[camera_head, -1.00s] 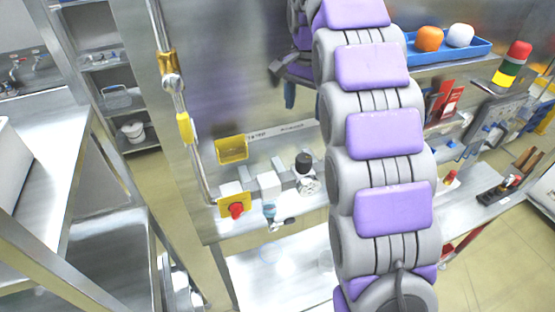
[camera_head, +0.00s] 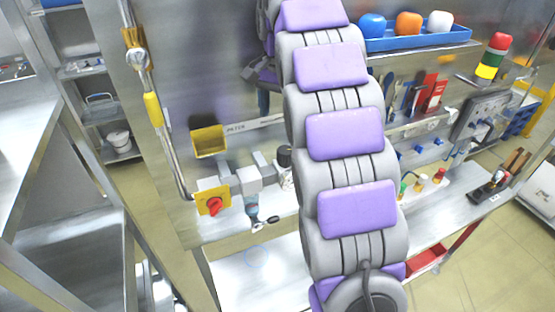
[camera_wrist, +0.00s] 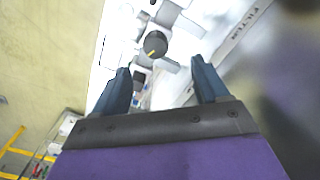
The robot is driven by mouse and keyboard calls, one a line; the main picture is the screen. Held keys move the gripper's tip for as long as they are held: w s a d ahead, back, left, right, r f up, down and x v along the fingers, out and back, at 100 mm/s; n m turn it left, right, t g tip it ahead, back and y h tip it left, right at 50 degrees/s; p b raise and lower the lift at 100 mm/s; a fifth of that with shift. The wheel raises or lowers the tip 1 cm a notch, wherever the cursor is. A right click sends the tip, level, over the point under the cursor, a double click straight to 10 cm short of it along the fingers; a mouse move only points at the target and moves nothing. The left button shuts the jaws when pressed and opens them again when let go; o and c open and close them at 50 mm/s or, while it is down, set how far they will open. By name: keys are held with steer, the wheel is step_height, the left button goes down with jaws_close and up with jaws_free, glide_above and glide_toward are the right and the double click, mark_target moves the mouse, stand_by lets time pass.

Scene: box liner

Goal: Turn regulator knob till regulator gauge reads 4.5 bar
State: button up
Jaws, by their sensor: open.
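The regulator knob (camera_wrist: 155,43) is black with a yellow mark in the wrist view, just beyond my open fingertips and between their lines. My gripper (camera_wrist: 160,65) has two dark blue fingers spread apart with nothing between them. In the head view, the knob (camera_head: 284,157) is a dark cap at the left edge of my arm, on the pipework. The regulator gauge (camera_head: 287,180) is a pale round part below it, partly covered by my arm. Its reading cannot be made out.
A yellow plate with a red knob (camera_head: 214,205) and a small valve handle (camera_head: 264,222) are left of the regulator. A yellow bin (camera_head: 208,141) hangs on the panel. A blue tray (camera_head: 420,40) with coloured rounded objects is on the upper shelf. A stack light (camera_head: 493,58) stands at right.

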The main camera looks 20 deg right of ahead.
steer(key=b, duration=0.2)
glide_above(285, 150)
steer(key=d, duration=0.2)
step_height(285, 150, down, 6)
steer(key=shift+a+r, duration=0.15)
steer(key=shift+r, duration=0.05)
steer(key=a+f, duration=0.2)
steer(key=f, duration=0.1)
steer(key=a+f, duration=0.1)
steer(key=f, duration=0.1)
steer(key=shift+f, duration=0.5)
steer(key=shift+d+f, duration=0.35)
steer(key=shift+d, duration=0.2)
steer(key=shift+d+f, duration=0.3)
steer(key=shift+d, duration=0.55)
steer(key=shift+a+r, duration=0.1)
steer(key=shift+a, duration=1.05)
steer(key=c, duration=0.5)
steer(key=shift+s, duration=0.1)
steer(key=shift+c, duration=0.7)
steer(key=shift+d, duration=0.45)
steer(key=c, duration=0.4)
